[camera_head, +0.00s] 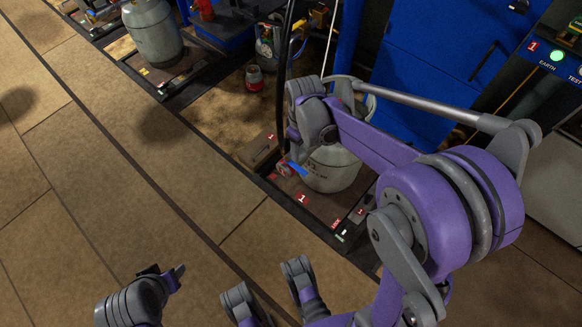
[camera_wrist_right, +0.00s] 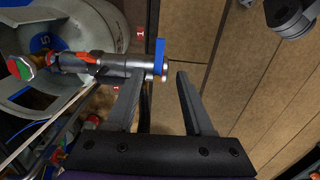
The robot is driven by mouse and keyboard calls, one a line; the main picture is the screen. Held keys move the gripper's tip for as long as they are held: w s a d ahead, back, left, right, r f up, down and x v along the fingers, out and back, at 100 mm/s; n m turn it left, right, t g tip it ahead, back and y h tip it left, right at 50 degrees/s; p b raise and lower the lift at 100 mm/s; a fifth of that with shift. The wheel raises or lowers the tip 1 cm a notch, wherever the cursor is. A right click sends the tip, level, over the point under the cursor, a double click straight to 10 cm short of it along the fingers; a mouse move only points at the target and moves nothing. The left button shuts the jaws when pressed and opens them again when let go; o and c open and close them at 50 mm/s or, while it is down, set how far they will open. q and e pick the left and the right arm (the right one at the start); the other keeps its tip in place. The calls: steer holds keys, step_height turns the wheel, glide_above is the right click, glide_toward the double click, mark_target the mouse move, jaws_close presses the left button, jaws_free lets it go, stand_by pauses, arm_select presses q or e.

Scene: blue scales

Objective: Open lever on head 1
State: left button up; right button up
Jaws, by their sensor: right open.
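The filling head (camera_wrist_right: 110,66) is a grey metal body with orange-red parts, lying across the top of a gas cylinder in the right wrist view. Its blue lever (camera_wrist_right: 160,56) is at the right end. My right gripper (camera_wrist_right: 158,78) is open, with the lever just beyond the gap between its fingertips. The left finger overlaps the head in the picture; I cannot tell whether it touches. In the head view the blue lever (camera_head: 297,169) shows beside the grey cylinder (camera_head: 332,170), and my purple right arm covers much of it. My left gripper (camera_head: 165,280) is low at the left, its opening unclear.
The cylinder stands on a dark scale platform with red "1" labels (camera_head: 302,198). Another grey cylinder (camera_head: 152,33) stands at the back left. A blue cabinet (camera_head: 430,75) and a panel with a green light (camera_head: 557,55) are at the right. The tiled floor (camera_head: 120,170) at left is clear.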

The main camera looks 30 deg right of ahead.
mark_target(300, 170)
step_height(300, 170, down, 10)
steer(key=b, duration=0.3)
steer(key=shift+f, duration=0.1)
jaws_close()
stand_by(1.3)
